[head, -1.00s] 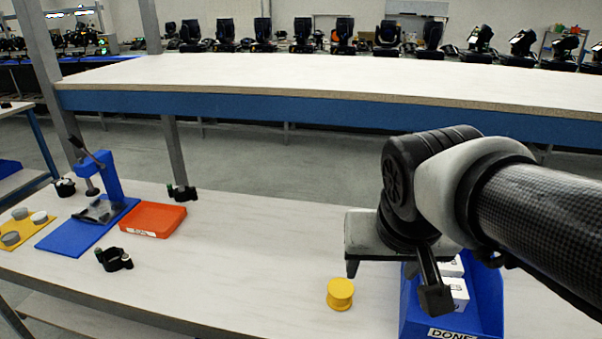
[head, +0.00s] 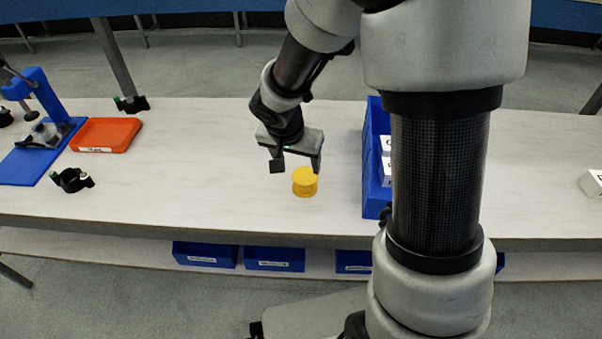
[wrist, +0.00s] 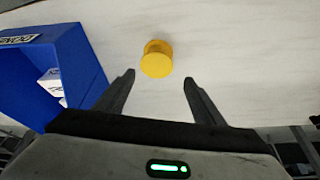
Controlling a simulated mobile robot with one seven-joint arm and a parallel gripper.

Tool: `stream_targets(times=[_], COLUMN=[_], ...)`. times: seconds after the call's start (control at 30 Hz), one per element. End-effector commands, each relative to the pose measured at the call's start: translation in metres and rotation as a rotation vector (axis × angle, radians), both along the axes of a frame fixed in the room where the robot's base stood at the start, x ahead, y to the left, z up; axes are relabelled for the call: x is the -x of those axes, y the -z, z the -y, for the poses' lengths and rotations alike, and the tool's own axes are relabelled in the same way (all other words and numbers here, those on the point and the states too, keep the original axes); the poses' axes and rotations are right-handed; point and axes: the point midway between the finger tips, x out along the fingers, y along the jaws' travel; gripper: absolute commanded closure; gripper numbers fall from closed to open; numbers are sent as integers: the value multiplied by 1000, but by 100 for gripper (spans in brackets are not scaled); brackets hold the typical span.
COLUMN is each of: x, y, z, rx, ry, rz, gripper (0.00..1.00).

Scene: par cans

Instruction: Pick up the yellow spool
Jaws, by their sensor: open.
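The yellow spool (head: 305,182) stands upright on the light wooden bench, left of the blue bin. It also shows in the wrist view (wrist: 156,60), beyond the fingertips and between their lines, a little left of the middle. My gripper (head: 296,168) is open and empty, just above and behind the spool in the head view. In the wrist view my gripper (wrist: 160,78) has its two fingers spread apart with bare bench between them. The fingers do not appear to touch the spool.
The blue bin (head: 373,165) holding white boxes stands close to the right of the spool, partly hidden by my arm. An orange tray (head: 106,134), a black clamp (head: 72,180) and a blue press (head: 40,100) are at the left. The bench between tray and spool is clear.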

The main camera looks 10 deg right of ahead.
Motion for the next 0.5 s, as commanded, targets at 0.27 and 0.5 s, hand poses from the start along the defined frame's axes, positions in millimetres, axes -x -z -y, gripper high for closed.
stream_targets(times=[0.27,0.5], x=[-15,-18], y=[45,62], z=[9,16], rx=[-1,0], ry=[0,2], rz=[-1,-2], gripper=[37,37])
